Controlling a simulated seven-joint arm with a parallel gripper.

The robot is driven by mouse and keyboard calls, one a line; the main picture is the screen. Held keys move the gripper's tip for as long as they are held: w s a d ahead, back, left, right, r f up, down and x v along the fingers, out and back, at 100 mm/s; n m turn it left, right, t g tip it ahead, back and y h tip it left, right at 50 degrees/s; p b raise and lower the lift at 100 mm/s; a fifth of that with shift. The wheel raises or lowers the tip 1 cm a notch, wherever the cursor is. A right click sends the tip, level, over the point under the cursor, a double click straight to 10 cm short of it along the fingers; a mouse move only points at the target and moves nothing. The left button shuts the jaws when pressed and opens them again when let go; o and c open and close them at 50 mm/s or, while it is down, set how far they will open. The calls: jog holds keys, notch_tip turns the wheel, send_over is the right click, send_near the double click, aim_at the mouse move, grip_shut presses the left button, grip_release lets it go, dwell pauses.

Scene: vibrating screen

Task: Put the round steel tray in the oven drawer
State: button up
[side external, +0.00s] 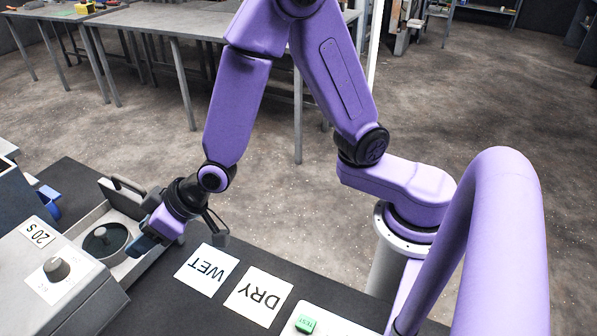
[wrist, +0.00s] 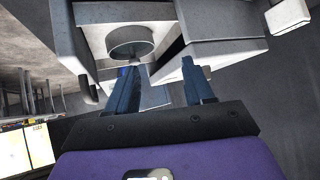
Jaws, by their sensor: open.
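The round steel tray (side external: 104,240) sits inside the pulled-out oven drawer (side external: 72,232), with a dark round centre facing up. It also shows in the wrist view (wrist: 130,48) inside the drawer. The grey oven (side external: 85,300) has a dial and a "20 S" label. My gripper (side external: 141,246) is beside the drawer's near right edge, close to the tray. In the wrist view its two blue fingers (wrist: 160,66) are apart, with nothing visibly held between them. I cannot tell whether a finger touches the drawer wall.
White cards marked WET (side external: 207,269) and DRY (side external: 258,296) lie on the dark bench top right of the drawer. A green TEST block (side external: 305,324) sits on a white plate farther right. A blue object (side external: 48,200) stands behind the oven. Grey tables (side external: 180,22) are in the background.

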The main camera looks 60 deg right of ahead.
jog(key=s+d+r+n+g, duration=0.2)
jog(key=s+d+g, duration=0.15)
jog(key=s, duration=0.35)
jog(key=s+d+r+n+g, duration=0.1)
jog(key=s+d+n+g, duration=0.25)
jog(key=s, duration=0.35)
jog(key=s+d+r+n+h, duration=0.1)
jog(key=s+d+h, duration=0.1)
jog(key=s+d, duration=0.3)
jog(key=s+d+r+n+g+h, duration=0.1)
jog(key=s+d, duration=0.4)
jog(key=d, duration=0.5)
jog(key=shift+s+d+r+h, duration=0.4)
jog(key=shift+r+h, duration=0.25)
jog(key=shift+h, duration=0.25)
